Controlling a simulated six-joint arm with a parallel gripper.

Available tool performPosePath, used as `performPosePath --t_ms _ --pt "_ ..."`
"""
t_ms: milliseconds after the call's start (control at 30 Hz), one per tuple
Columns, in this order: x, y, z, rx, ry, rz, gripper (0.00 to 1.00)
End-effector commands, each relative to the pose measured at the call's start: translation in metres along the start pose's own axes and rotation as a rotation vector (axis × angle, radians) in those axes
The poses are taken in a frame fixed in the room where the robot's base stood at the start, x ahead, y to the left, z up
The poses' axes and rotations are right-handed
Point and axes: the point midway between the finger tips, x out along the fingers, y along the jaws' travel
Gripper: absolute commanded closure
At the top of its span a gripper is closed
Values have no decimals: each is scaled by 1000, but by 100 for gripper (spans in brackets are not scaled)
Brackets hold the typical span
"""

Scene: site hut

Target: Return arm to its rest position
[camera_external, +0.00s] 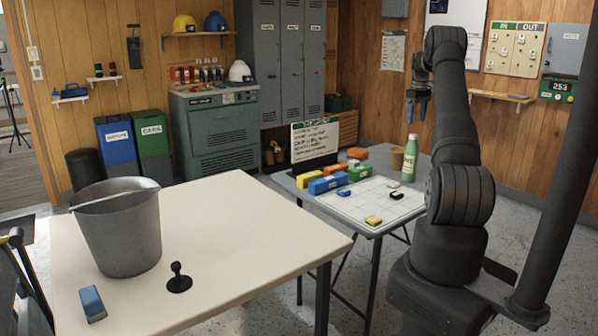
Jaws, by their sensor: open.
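My arm stands at the right, its upper links raised and its end folded toward the far side. My gripper (416,104) hangs high above the far part of the small grey table (289,183), pointing down. It is open, and I see nothing between its fingers, though it is small and dark in this view. It is apart from everything on the tables.
The cream table (250,222) holds a metal bucket (122,238), a blue block (92,303) and a black knobbed piece (179,281). The grey table holds a white grid sheet (350,204), several coloured blocks, a green bottle (410,160) and a sign (315,140). A dark pole (566,170) stands right.

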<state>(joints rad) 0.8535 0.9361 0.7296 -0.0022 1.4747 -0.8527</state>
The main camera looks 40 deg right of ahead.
Motion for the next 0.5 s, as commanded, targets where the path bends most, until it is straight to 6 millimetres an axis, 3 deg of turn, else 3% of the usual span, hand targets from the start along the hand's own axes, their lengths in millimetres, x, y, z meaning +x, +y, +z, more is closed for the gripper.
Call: performPosePath --t_ms 500 --pt "102 -1 1 0 -3 -3 29"
